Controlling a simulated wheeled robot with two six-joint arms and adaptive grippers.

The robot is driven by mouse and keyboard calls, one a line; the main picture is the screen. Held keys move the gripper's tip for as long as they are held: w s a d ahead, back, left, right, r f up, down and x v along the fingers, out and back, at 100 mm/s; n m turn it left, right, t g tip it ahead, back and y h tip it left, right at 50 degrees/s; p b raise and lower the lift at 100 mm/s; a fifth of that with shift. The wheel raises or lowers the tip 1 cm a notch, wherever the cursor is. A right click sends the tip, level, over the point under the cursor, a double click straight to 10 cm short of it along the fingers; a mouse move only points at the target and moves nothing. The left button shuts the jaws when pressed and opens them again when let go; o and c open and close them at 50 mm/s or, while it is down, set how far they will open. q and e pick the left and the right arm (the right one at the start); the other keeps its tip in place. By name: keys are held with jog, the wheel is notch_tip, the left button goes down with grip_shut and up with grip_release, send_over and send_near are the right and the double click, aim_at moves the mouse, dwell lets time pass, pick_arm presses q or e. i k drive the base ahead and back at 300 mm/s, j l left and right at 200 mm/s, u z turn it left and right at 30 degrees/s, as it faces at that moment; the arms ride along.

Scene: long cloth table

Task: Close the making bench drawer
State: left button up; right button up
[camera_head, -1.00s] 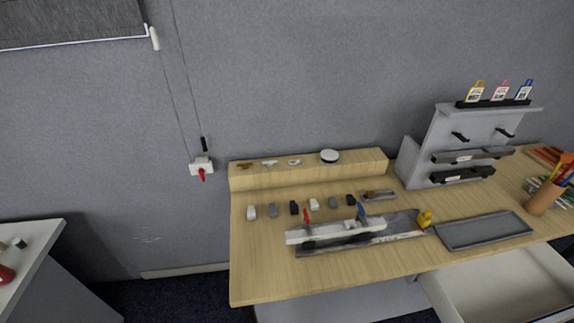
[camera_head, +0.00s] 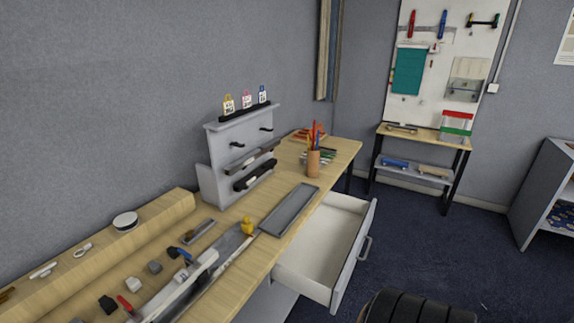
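The making bench (camera_head: 330,158) is a long wooden-topped table running from the lower left to the middle. Its drawer (camera_head: 312,242) is white, pulled out on the right side of the bench, and looks empty. The drawer front (camera_head: 352,262) faces right and carries a grey bar handle (camera_head: 365,248). Neither of my grippers is in view.
A grey tray (camera_head: 289,208) lies on the bench above the drawer. A pencil cup (camera_head: 313,161) and a grey rack (camera_head: 238,160) stand behind it. Dark carpet (camera_head: 425,240) is clear to the drawer's right. A small shelf table (camera_head: 422,142) stands at the back.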

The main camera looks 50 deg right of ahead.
aim_at(318, 264)
jog(key=z, duration=2.3)
